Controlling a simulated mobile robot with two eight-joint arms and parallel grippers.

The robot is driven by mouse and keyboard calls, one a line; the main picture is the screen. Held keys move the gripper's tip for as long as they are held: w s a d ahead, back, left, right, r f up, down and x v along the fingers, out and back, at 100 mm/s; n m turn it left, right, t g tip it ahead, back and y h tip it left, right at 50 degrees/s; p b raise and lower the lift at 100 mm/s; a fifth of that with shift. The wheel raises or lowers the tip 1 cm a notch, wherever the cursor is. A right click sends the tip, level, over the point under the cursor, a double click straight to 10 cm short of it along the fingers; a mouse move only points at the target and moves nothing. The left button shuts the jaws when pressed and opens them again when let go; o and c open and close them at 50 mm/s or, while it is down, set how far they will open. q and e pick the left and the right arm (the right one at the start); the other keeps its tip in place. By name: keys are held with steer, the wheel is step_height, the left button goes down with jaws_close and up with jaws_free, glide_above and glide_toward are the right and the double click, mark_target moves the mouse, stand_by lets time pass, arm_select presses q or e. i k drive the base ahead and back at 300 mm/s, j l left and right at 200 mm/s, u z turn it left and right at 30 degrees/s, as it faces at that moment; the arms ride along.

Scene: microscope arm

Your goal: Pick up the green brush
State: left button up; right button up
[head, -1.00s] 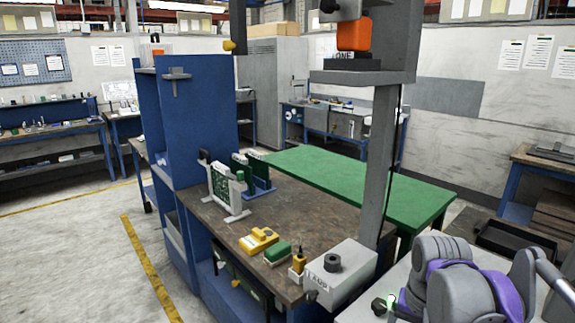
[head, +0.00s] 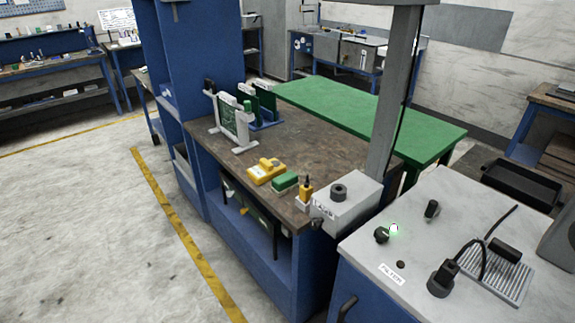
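A small green block with a paler lower edge (head: 285,180), which looks like the green brush, lies near the front edge of the brown workbench (head: 310,150). It sits between a yellow device (head: 266,171) and a small holder with a yellow-handled tool (head: 305,189). Its bristles are too small to make out. Nothing is holding it. Neither of my grippers is in this view.
A grey lamp box and post (head: 346,202) stand right of the brush. A circuit board stands upright in a white holder (head: 232,122) farther back. A grey-topped cabinet (head: 455,225) with knobs is at right. The floor at front left is clear.

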mark_target(284, 184)
steer(key=z, duration=1.2)
steer(key=u, duration=1.25)
steer(key=z, duration=0.4)
steer(key=i+j+z, duration=0.25)
steer(key=z, duration=0.25)
steer(key=i+j+z, duration=0.2)
steer(key=j+z, duration=0.25)
steer(key=i+j, duration=0.15)
steer(key=j, duration=0.3)
steer(key=i+j+z, duration=0.15)
steer(key=j, duration=0.75)
steer(key=i+j+z, duration=0.15)
steer(key=j, duration=0.3)
